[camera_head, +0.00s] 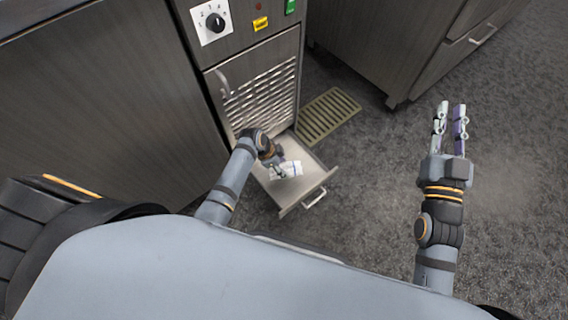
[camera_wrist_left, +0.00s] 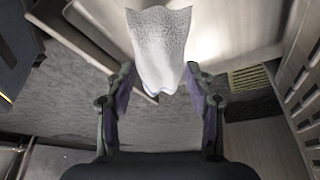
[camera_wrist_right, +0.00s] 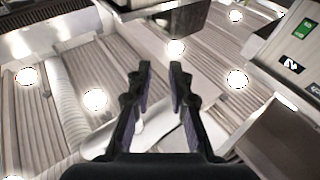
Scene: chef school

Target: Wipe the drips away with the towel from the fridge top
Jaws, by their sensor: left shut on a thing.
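A white towel (camera_head: 291,169) with blue marks is over the pulled-out drawer (camera_head: 308,187) at the foot of the grey cabinet. My left gripper (camera_head: 277,168) reaches down over the drawer and is shut on the towel. In the left wrist view the towel (camera_wrist_left: 160,48) bunches between the two fingertips. I cannot tell whether the towel touches the drawer floor. No drips can be made out. My right gripper (camera_head: 450,112) is open and empty, out over the carpet on the right.
A slatted floor grate (camera_head: 328,113) lies right of the drawer. Another drawer unit (camera_head: 385,45) stands at the back. The carpet (camera_head: 520,150) at right is clear.

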